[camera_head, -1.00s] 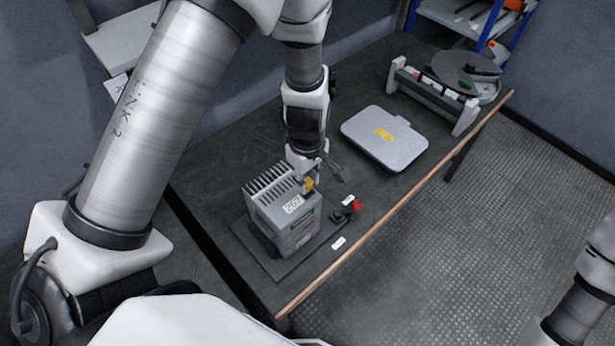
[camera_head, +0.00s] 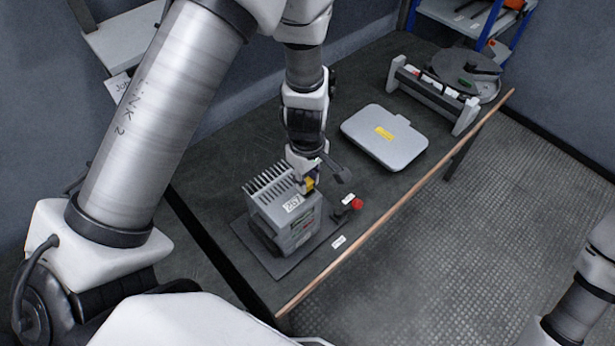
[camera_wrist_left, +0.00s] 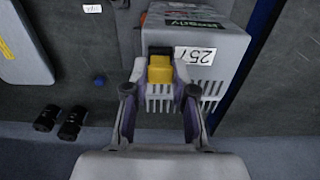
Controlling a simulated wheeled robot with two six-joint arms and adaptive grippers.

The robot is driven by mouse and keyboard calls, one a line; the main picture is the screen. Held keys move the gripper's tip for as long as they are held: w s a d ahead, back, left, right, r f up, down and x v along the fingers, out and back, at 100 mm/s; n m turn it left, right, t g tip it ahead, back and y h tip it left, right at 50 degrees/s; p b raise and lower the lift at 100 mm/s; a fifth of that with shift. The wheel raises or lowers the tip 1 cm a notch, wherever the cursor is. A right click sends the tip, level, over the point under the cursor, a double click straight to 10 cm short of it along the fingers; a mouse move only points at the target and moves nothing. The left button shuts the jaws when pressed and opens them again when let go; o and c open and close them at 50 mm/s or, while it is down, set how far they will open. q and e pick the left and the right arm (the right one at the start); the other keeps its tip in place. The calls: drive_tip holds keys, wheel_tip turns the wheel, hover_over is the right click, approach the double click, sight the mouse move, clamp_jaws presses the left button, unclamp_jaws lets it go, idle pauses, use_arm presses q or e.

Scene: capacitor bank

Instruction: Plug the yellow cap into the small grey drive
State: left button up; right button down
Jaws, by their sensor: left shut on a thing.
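The small grey drive (camera_head: 283,222) stands on a dark base plate on the bench, with fins on top and a white label marked 257. It also shows in the left wrist view (camera_wrist_left: 222,95). My left gripper (camera_head: 309,184) is at the drive's upper edge, shut on the yellow cap (camera_wrist_left: 160,70). In the wrist view the cap sits between the two fingertips, against a dark spot on the drive beside the label. I cannot tell how deep it sits. A bit of its yellow shows in the head view. My right gripper is not in view; part of my right arm shows at lower right.
A grey case (camera_head: 370,145) with a yellow label lies on the bench behind the drive. A red knob (camera_head: 356,204) on a dark base stands just right of the drive. A rack (camera_head: 434,97) and a round dark disc (camera_head: 466,70) are at the far end. The bench's wooden edge (camera_head: 400,199) runs along the right.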

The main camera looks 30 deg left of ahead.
use_arm(q)
drive_tip(key=shift+f, duration=0.4)
drive_tip(key=o, duration=0.9)
drive_tip(key=shift+r, duration=0.1)
drive_tip(key=shift+c, duration=0.2)
wheel_tip(320, 180, up, 12)
drive_tip(key=shift+s, duration=0.1)
